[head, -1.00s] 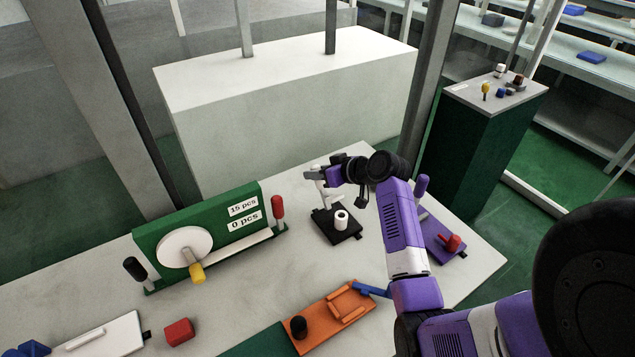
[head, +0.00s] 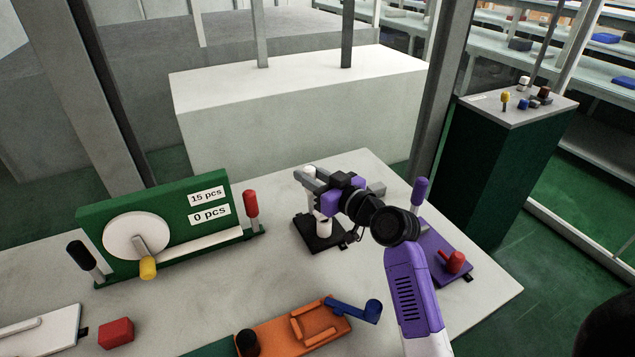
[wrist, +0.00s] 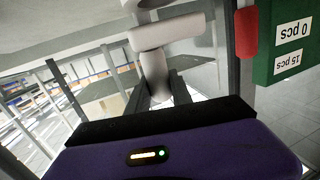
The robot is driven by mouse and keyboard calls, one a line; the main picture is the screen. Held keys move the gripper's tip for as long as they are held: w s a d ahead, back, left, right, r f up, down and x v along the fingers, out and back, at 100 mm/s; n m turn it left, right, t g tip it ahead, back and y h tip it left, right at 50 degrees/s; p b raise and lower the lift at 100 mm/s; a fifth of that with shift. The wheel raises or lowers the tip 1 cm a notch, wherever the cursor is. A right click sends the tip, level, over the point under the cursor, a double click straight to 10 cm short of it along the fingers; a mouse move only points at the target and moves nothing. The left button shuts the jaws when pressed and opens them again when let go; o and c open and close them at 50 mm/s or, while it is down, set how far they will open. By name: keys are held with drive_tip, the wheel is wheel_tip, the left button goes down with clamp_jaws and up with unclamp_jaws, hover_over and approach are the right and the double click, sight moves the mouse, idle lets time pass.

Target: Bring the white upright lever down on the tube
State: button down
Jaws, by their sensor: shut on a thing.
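The white lever (head: 309,171) stands on a black base (head: 304,232) in the middle of the table in the head view. My gripper (head: 311,181) is shut on its upper part. The white tube (head: 323,228) stands on the same base below the gripper, partly covered by my wrist. In the wrist view the lever's white crossbar (wrist: 165,32) lies above the fingers, and its stem (wrist: 155,75) runs between them. The lever's lower end is hidden, and its exact tilt is hard to tell. I see no contact between lever and tube.
A green counter panel (head: 170,215) with a dial and red handle (head: 251,203) stands to the left. A purple fixture (head: 442,262) with a red part is close on the right. An orange fixture (head: 285,338) with a blue lever (head: 352,310) lies in front.

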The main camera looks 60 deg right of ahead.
idle(0.3)
drive_tip(key=c, duration=1.1)
unclamp_jaws()
drive_tip(key=shift+c, duration=0.2)
drive_tip(key=shift+s, duration=0.1)
drive_tip(key=shift+b+v, duration=0.5)
drive_tip(key=shift+v, duration=3.3)
drive_tip(key=shift+a, duration=0.1)
drive_tip(key=shift+c, duration=0.2)
